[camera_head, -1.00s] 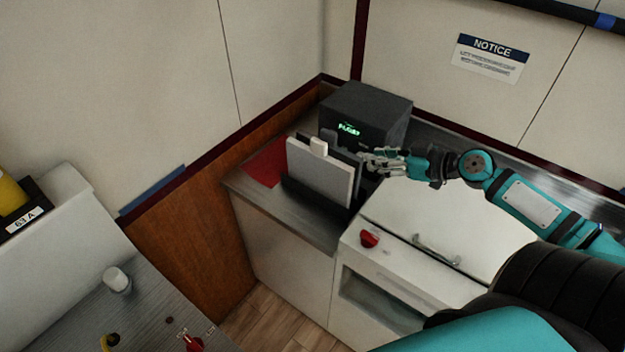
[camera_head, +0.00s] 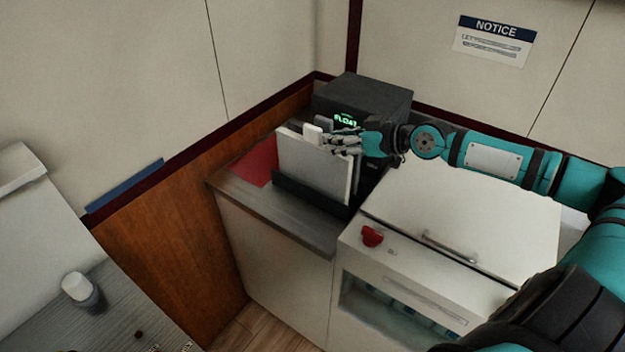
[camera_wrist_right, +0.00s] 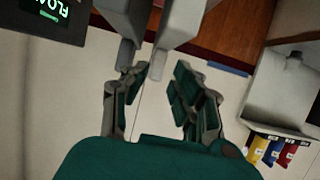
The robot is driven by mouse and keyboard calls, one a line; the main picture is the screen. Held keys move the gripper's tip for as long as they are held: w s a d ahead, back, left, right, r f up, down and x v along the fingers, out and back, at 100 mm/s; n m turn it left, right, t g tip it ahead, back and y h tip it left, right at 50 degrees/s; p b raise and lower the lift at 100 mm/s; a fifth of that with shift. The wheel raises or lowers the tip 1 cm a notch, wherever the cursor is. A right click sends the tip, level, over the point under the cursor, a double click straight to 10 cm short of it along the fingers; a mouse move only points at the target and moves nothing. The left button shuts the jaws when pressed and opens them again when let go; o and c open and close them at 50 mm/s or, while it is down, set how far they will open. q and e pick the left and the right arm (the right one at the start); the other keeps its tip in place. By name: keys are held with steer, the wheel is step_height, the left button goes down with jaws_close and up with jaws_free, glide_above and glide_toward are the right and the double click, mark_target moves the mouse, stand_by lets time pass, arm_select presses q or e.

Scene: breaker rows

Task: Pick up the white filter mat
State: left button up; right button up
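The white filter mat (camera_head: 308,165) is a flat white panel standing upright in a dark holder (camera_head: 308,195) on the counter, with a small pale tab (camera_head: 312,133) on its top edge. It also shows at the top of the right wrist view (camera_wrist_right: 185,22). A darker grey panel (camera_wrist_right: 124,18) with its own tab stands beside it. My right gripper (camera_head: 335,143) is open beside the pale tab. In the right wrist view, the fingers (camera_wrist_right: 162,82) are spread, with the tab near the gap between their tips; contact is not clear. My left gripper is not in view.
A black box with a green "FLOAT" display (camera_head: 362,110) stands close behind the holder. A red sheet (camera_head: 256,163) lies to the left. A white lidded unit with a red knob (camera_head: 372,236) is at the right. Walls close off the corner.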

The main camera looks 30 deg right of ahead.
mark_target(321, 138)
steer(key=shift+w, duration=0.1)
steer(key=shift+w+a, duration=0.25)
steer(key=shift+w, duration=0.25)
steer(key=x, duration=0.4)
steer(key=shift+d+f+p, duration=0.1)
steer(key=shift+f+p, duration=0.1)
steer(key=shift+p, duration=0.1)
jaws_close()
